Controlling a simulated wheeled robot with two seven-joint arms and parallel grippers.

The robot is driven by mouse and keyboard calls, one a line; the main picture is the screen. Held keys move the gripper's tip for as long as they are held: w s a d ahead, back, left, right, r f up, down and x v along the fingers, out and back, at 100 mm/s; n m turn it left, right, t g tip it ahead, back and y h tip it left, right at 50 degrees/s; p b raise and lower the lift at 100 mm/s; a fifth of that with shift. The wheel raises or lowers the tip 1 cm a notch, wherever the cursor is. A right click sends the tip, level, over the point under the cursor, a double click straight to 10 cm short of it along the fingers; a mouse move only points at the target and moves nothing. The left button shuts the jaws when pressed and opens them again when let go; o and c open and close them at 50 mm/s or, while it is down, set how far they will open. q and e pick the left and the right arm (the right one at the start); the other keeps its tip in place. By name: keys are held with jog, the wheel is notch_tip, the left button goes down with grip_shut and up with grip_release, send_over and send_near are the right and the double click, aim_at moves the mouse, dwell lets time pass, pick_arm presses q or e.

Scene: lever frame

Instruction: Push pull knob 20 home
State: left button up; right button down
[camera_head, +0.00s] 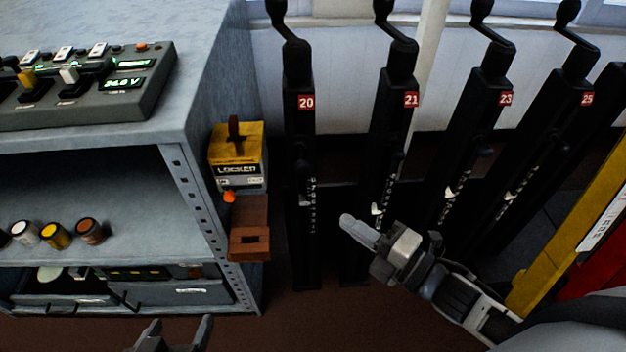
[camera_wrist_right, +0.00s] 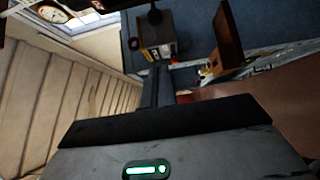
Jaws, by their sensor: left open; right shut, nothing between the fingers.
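The black lever post with the red label 20 (camera_head: 306,101) stands upright just right of the grey cabinet. A dark fitting (camera_head: 304,178) shows on its front face. I cannot make out pull knob 20 clearly or how far it sticks out. My right gripper (camera_head: 346,221) is shut and empty, in front of the posts, right of post 20 and near the lower part of post 21. Its fingers point left and I see no contact with post 20. My left gripper (camera_head: 176,338) is open and empty at the bottom edge, in front of the cabinet.
Posts 21 (camera_head: 411,99), 23 (camera_head: 506,98) and 25 (camera_head: 587,98) stand to the right. A yellow locker box (camera_head: 237,150) and a brown wooden block (camera_head: 249,243) sit beside the cabinet (camera_head: 190,150), left of post 20. The box also shows in the right wrist view (camera_wrist_right: 158,35).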

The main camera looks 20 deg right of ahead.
aim_at(301, 155)
jog(key=w+d+x, duration=0.1)
jog(key=d+x, duration=0.1)
jog(key=x, duration=1)
jog(key=shift+w+d+p, duration=0.15)
jog(key=shift+w+p, duration=0.1)
jog(key=shift+p, duration=0.15)
